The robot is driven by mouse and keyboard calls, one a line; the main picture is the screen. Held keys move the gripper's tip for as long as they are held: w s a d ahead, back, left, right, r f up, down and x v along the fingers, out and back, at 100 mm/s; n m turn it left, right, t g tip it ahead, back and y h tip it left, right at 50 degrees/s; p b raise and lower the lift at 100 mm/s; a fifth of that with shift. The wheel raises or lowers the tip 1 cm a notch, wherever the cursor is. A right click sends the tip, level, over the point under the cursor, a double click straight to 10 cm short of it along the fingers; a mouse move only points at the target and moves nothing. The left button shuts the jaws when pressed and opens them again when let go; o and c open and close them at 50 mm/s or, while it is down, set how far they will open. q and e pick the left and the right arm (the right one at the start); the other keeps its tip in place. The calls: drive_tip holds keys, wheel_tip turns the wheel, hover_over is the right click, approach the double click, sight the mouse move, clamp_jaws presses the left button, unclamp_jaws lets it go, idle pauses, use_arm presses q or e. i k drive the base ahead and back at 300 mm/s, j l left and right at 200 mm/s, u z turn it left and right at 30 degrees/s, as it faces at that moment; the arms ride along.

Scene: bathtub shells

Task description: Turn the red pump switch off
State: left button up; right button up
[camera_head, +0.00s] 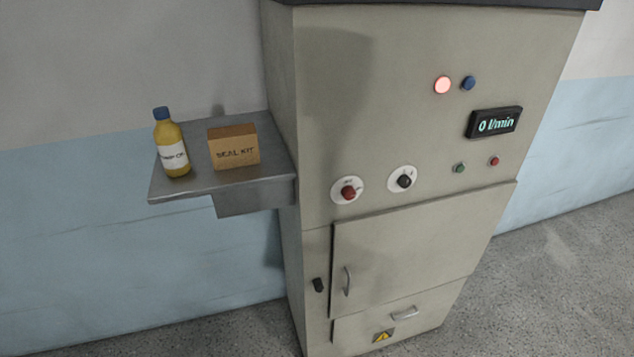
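The red pump switch (348,193) is a red rotary knob on a round white plate, on the front of a beige cabinet (400,130). Small lettering on its plate is too small to read surely, and the knob's setting cannot be told. A similar black knob (404,181) on a white plate sits to its right. A lit red lamp (442,85) and a blue button or lamp (468,83) are higher up. A display (494,122) reads "0 l/min". Neither of my grippers shows in the view.
A metal side shelf (225,182) on the cabinet's left holds a yellow bottle (171,145) and a "SEAL KIT" box (233,147). Small green (459,168) and red (494,161) buttons sit under the display. A door handle (347,281) and drawer handle (404,313) stick out below.

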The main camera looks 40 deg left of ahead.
sight(347, 192)
drive_tip(key=u, duration=1.05)
